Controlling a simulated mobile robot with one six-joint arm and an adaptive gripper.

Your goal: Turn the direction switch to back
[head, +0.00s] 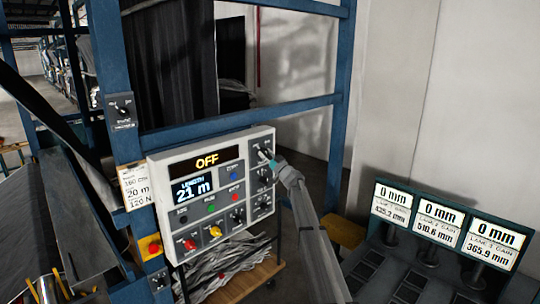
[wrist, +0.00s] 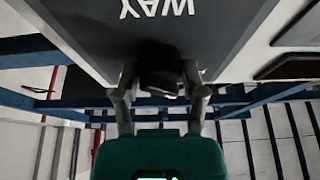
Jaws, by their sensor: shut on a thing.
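The control panel (head: 203,240) is a light box with a dark switch column on its right side. My gripper (head: 270,158) reaches from the right to the top switch (head: 262,151) of that column. In the wrist view the two fingers of my gripper (wrist: 160,88) stand on either side of a dark knob (wrist: 160,68) and are shut on it. The dark plate (wrist: 95,25) behind the knob bears the upside-down word "WAY". Other lettering around the knob is hidden or out of view, so I cannot read where it points.
The panel's upper display (head: 207,160) reads OFF, and a lower one (head: 192,189) reads LENGTH 21 m. Blue frame posts (head: 340,110) stand behind the panel. Several gauges (head: 436,222) reading 0 mm stand at the right. A separate switch box (head: 121,111) hangs at the left.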

